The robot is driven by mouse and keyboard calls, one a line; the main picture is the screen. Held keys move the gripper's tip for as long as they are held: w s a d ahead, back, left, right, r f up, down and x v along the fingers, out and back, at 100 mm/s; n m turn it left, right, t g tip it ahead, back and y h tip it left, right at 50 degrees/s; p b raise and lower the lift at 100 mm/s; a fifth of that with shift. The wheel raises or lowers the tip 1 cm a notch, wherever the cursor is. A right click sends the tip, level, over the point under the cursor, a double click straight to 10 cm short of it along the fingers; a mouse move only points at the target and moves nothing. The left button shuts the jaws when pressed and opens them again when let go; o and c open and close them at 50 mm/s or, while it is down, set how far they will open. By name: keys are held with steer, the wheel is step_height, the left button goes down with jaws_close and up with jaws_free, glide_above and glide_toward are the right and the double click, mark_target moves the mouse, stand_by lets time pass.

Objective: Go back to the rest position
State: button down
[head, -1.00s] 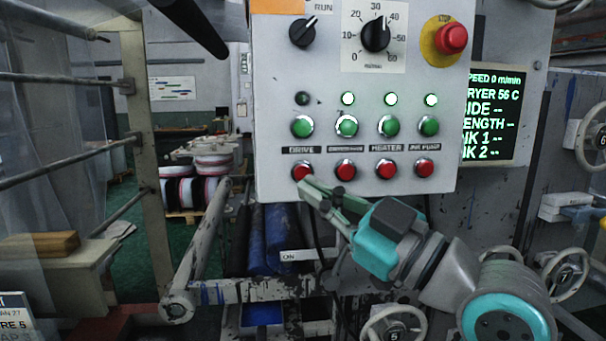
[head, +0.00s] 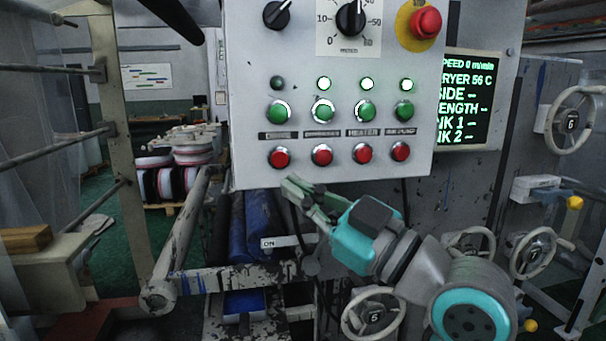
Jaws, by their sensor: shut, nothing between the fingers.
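My gripper (head: 291,187) is in the lower middle of the head view, with its turquoise body to the right of its greenish fingers. The fingers are shut and empty. The tips are just below the lower edge of the grey control panel (head: 245,60), below the leftmost red button (head: 279,157). They look clear of the button; the exact gap to the panel cannot be told. The drive lamp (head: 278,83) above that column is dark, while the other lamps are lit green.
A green-text display (head: 470,97) stands right of the panel. Handwheels (head: 570,120) are at the right. Blue rollers (head: 262,225) and a grey bar (head: 180,240) lie below and left of the panel. A white-wrapped stack of reels (head: 175,170) stands behind at left.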

steer(key=w+d+f+m+t+h, duration=0.1)
steer(key=d+f+m+t+h, duration=0.25)
steer(key=f, duration=0.65)
steer(key=w+d+f+m+t+h, duration=0.25)
steer(key=f+m, duration=0.25)
steer(key=f, duration=0.4)
steer(key=s+d+f+m+h, duration=0.3)
steer(key=s+d+f+h, duration=0.15)
steer(key=f, duration=0.55)
steer(key=s+d+f+m+h, duration=0.3)
steer(key=s+d+f, duration=0.15)
steer(key=f, duration=0.45)
steer(key=s+d+f+m+g+h, duration=0.1)
steer(key=s+d+f+h, duration=0.1)
steer(key=s+f, duration=0.4)
steer(key=s+d+f+m+h, duration=0.1)
steer(key=s+d+f, duration=0.25)
steer(key=s, duration=0.55)
steer(key=s+d+f+g+h, duration=0.1)
steer(key=s, duration=1.7)
steer(key=shift+s+d+g, duration=0.2)
steer(key=shift+g, duration=0.2)
